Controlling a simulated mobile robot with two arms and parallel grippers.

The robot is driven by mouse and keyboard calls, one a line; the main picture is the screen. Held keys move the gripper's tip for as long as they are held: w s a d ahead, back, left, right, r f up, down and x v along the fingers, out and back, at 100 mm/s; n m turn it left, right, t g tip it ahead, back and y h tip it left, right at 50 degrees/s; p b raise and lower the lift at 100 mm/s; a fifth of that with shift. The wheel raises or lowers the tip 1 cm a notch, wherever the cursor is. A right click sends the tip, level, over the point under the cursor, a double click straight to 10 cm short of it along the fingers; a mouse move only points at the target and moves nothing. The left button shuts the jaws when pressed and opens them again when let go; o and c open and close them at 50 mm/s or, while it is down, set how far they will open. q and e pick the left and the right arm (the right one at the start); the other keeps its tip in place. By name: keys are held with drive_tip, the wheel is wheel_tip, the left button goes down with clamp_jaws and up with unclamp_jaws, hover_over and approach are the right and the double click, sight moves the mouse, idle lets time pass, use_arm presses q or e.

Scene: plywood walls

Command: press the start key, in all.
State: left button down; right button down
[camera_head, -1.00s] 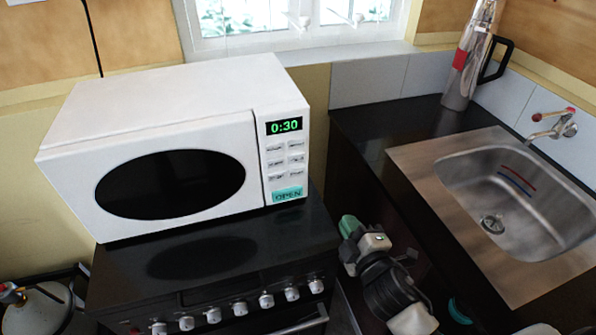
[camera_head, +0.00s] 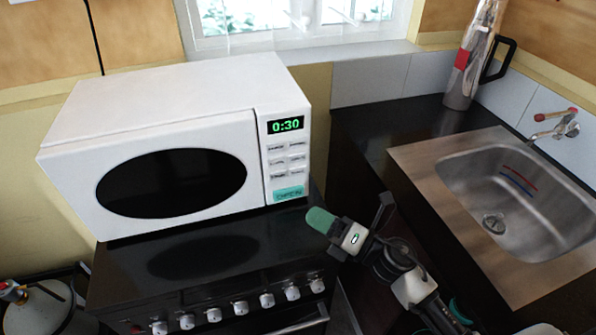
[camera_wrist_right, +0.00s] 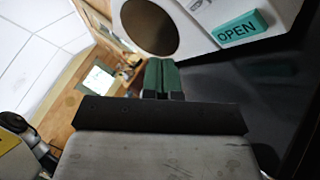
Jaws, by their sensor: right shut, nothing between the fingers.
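The white microwave (camera_head: 170,105) stands on the black stove, its door closed and its green display (camera_head: 286,125) reading 0:30. Its key panel (camera_head: 287,160) has several small grey keys below the display; their labels are too small to read. A teal OPEN key (camera_head: 289,194) sits at the panel's bottom and also shows in the right wrist view (camera_wrist_right: 240,30). My right gripper (camera_head: 320,219) is shut and empty, its green fingertips just below and right of the microwave's lower right corner, apart from the keys. My left gripper is not in view.
The black stove top (camera_head: 215,255) has free room before the microwave. A steel sink (camera_head: 510,200) and a dark counter (camera_head: 400,120) with a metal flask (camera_head: 470,60) lie to the right. A gas cylinder (camera_head: 45,308) stands at lower left.

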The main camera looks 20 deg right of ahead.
sight(297, 171)
drive_tip(key=shift+w, duration=0.1)
drive_tip(key=w+b, duration=0.1)
drive_tip(key=w, duration=0.6)
drive_tip(key=shift+a+f, duration=0.1)
drive_tip(key=shift+w, duration=0.85)
drive_tip(key=shift+w+b, duration=0.15)
drive_tip(key=shift+b, duration=0.2)
idle(1.0)
drive_tip(key=shift+w, duration=0.25)
